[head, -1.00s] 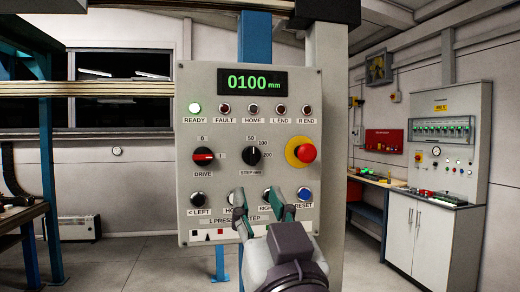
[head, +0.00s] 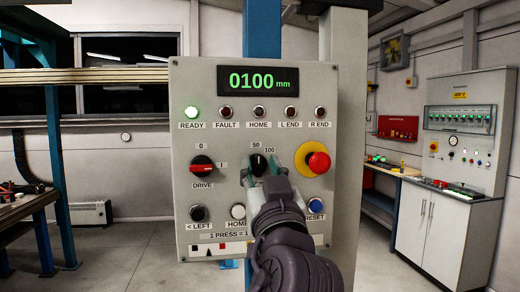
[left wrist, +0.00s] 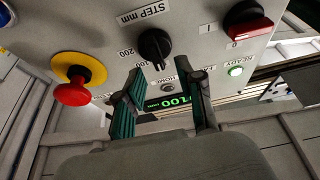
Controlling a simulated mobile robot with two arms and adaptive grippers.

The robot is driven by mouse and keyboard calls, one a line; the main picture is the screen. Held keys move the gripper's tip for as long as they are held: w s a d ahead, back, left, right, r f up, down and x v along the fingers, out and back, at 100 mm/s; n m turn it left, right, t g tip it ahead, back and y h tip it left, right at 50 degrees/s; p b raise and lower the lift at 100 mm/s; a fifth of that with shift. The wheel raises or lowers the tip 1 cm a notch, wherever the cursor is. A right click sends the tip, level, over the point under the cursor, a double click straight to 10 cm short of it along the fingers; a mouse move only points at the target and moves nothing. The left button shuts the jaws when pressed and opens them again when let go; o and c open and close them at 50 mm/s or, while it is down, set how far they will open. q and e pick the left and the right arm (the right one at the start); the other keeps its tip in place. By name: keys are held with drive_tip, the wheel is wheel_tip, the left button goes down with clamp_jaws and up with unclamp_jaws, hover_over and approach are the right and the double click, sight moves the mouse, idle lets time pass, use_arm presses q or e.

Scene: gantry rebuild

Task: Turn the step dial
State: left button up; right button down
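The step dial (head: 257,161) is a black knob on the grey control panel (head: 183,110), with 50 and 100 labels above it. Its pointer appears to face upward, near 50. My left gripper (head: 261,172) is open in front of the dial, with one finger to each side in the head view. In the left wrist view, upside down, the dial (left wrist: 155,47) shows beyond the two open fingertips (left wrist: 168,74), in the gap between them and slightly above. I see no clear contact. The STEP mm label is hidden in the head view. My right gripper is not in view.
The red emergency stop (head: 319,163) on its yellow ring is just right of the gripper. The red DRIVE switch (head: 202,167) is to the left. Push buttons, including the white HOME one (head: 238,212), lie below. The display (head: 258,81) reads 0100 mm, and the READY lamp (head: 191,113) is green.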

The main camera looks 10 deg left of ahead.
use_arm(q)
drive_tip(key=shift+w+a+r, duration=0.2)
drive_tip(key=shift+w+r, duration=0.15)
drive_tip(key=shift+w, duration=0.15)
drive_tip(key=shift+w+a+r, duration=0.1)
drive_tip(key=shift+w+a, duration=0.1)
drive_tip(key=shift+w, duration=0.2)
clamp_jaws()
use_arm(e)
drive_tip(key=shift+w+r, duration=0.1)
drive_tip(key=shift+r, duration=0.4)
